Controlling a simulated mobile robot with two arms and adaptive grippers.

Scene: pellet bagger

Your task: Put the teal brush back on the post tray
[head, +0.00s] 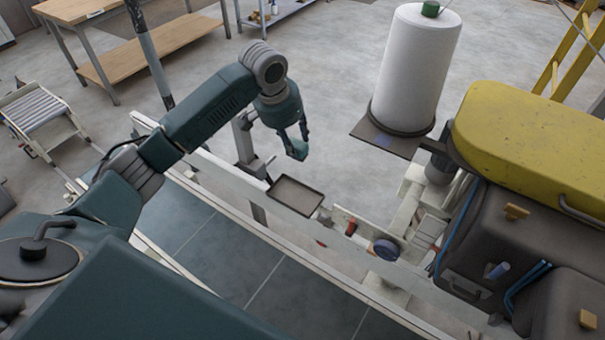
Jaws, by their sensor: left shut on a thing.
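My left gripper (296,141) hangs down from the arm at the middle of the head view, shut on the teal brush (298,151). Only a small teal part of the brush shows below the fingers; the rest is hidden by the gripper or too small to make out. The post tray (296,195) is a small dark-rimmed tray with a grey-brown floor, and it looks empty. The gripper and brush show above it in the picture, apart from it. My right gripper is not in view.
A white rail (232,178) runs beside the tray. Right of it are a blue round knob (386,249) and white machine parts. A big white film roll (416,65) stands on a dark plate behind. A yellow machine housing (535,140) fills the right. Open floor lies beyond the rail.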

